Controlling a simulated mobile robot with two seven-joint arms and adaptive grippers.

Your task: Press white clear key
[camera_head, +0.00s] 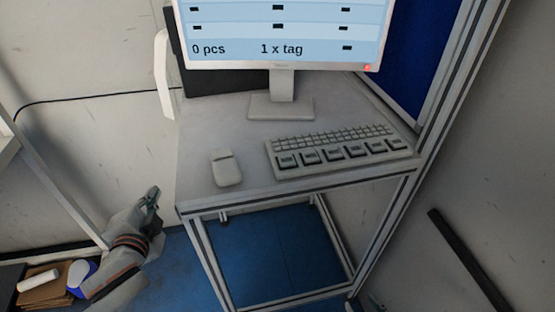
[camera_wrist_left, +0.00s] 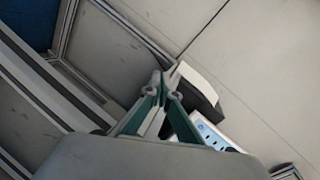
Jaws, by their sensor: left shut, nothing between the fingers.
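A light grey keyboard (camera_head: 336,150) lies on the right part of the desk. Small keys fill its back, and a front row of several large keys with dark labels runs along its near side. The labels are too small to read, so I cannot tell which is the clear key. My left gripper (camera_head: 152,196) is left of the desk, apart from the keyboard and touching nothing visible. In the left wrist view its green fingers (camera_wrist_left: 163,86) meet at the tips, shut and empty. The keyboard cannot be made out there. My right gripper is not in view.
A monitor (camera_head: 283,67) stands at the back of the desk (camera_head: 222,119), showing "0 pcs" and "1 x tag". A white mouse (camera_head: 227,168) lies left of the keyboard. Metal frame posts (camera_head: 441,109) rise at the right. Boxes (camera_head: 47,290) sit at bottom left.

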